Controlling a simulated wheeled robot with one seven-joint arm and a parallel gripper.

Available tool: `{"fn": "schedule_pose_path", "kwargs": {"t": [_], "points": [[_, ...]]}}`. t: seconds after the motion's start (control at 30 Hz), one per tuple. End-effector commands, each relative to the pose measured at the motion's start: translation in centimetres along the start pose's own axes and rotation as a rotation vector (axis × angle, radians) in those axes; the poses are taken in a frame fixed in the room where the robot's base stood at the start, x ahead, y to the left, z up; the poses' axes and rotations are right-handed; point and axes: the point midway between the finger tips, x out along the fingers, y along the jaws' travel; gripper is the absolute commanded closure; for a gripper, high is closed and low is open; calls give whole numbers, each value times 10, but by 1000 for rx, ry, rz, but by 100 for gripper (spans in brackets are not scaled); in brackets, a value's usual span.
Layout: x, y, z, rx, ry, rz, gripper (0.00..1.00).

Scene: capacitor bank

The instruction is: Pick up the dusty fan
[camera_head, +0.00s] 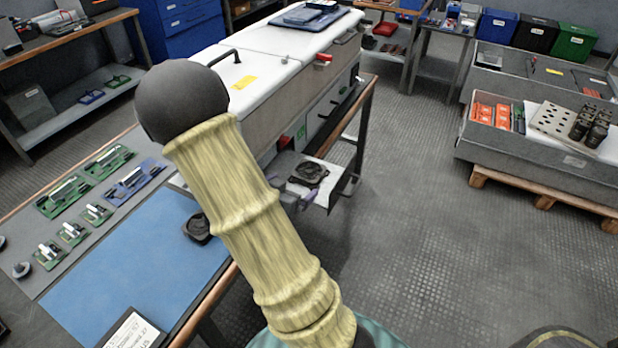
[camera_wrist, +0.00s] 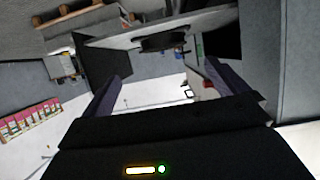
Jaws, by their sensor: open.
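A dark, square fan (camera_head: 308,173) lies on a small light shelf (camera_head: 327,200) jutting from the white machine's end. A second dark fan-like part (camera_head: 197,228) sits on the blue mat, partly hidden by my arm. I cannot tell which one is dusty. My gripper (camera_head: 293,197) is at the shelf's near-left edge, close to the first fan, mostly hidden behind my arm. In the wrist view my gripper (camera_wrist: 163,82) is open with nothing between its fingers. Beyond the fingertips, a dark part (camera_wrist: 160,43), apparently that fan, shows at the grey shelf.
The white machine (camera_head: 290,45) stands behind the shelf. The bench with the blue mat (camera_head: 110,285) is at left, with several green circuit boards (camera_head: 68,193) behind it. A grey pallet box (camera_head: 540,165) stands at right. The floor between is clear.

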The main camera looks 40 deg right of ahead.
Motion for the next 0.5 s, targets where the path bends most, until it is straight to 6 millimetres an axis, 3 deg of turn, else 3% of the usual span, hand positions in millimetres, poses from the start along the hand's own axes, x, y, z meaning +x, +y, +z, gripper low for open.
{"fn": "schedule_pose_path", "kwargs": {"t": [0.27,0.5], "points": [[48,1,0,1,0,3,2],[56,0,0,0,0,-1,2]]}}
